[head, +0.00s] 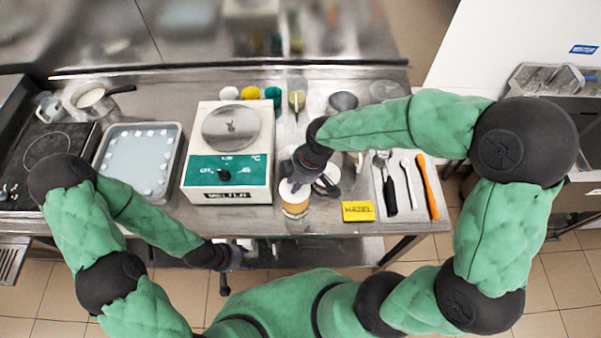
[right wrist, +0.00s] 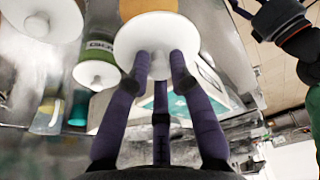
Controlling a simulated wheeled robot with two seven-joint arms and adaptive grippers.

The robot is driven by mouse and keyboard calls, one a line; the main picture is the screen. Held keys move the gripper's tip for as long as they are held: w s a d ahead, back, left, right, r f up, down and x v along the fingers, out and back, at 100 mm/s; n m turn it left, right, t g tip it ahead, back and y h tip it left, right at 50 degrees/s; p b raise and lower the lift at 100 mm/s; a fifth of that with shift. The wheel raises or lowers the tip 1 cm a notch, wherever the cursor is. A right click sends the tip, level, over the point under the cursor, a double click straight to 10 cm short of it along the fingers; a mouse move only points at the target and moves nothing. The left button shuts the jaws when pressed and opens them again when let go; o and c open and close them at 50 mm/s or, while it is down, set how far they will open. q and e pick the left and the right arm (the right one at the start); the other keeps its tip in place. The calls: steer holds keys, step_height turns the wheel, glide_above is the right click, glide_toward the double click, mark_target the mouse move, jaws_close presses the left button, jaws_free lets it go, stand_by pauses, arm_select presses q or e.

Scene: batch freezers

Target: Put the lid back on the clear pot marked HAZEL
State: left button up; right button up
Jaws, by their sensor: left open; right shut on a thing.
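My right gripper (head: 300,172) is shut on the knob of a round white lid (right wrist: 128,42). The lid also shows in the head view (head: 291,190), over a clear pot with tan contents (head: 295,208) near the table's front edge. A brownish part of a pot (right wrist: 148,8) shows behind the lid in the right wrist view. I cannot tell whether lid and pot touch. No marking is readable on the pot. A yellow card marked HAZEL (head: 357,211) lies to its right. My left gripper (head: 236,260) is open and empty, low in front of the table.
A scale-like machine with a teal panel (head: 228,172) stands left of the pot, a tray (head: 177,150) further left. White, yellow and green-topped containers (head: 250,92) stand behind. Another white lid (right wrist: 85,72) is close by.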

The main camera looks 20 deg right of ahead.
steer(key=shift+f+b, duration=1.6)
steer(key=shift+f, duration=0.4)
step_height(320, 180, down, 2)
steer(key=shift+f+b, duration=0.1)
steer(key=shift+b, duration=0.6)
steer(key=shift+f, duration=0.1)
stand_by(0.7)
steer(key=o, duration=1.4)
